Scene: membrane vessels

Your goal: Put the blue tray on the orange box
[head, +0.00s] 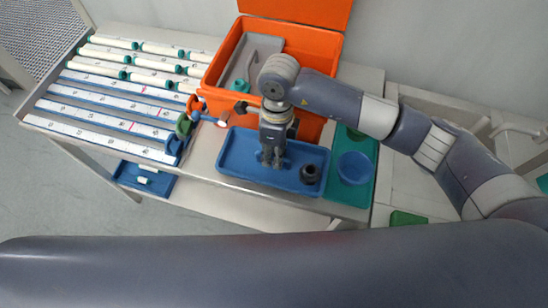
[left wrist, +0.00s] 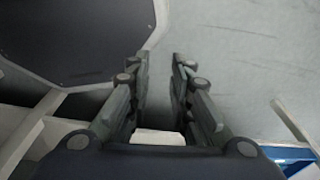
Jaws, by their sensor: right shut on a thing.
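The blue tray (head: 233,160) lies on the grey table in front of the orange box, in the head view. A small dark round part (head: 311,173) sits in its right end. The orange box (head: 312,124) stands behind the tray with its lid (head: 300,8) open, and a grey piece and a small teal ring are inside. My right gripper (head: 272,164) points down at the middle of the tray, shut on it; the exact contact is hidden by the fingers. My left gripper (left wrist: 160,85) is open and empty in the left wrist view, away from the tray.
A rack of white tubes with green caps (head: 120,90) stands left of the box. A teal tray (head: 353,190) with a blue bowl (head: 355,167) lies close to the right of the blue tray. A blue floor-level tray (head: 128,175) shows below the rack.

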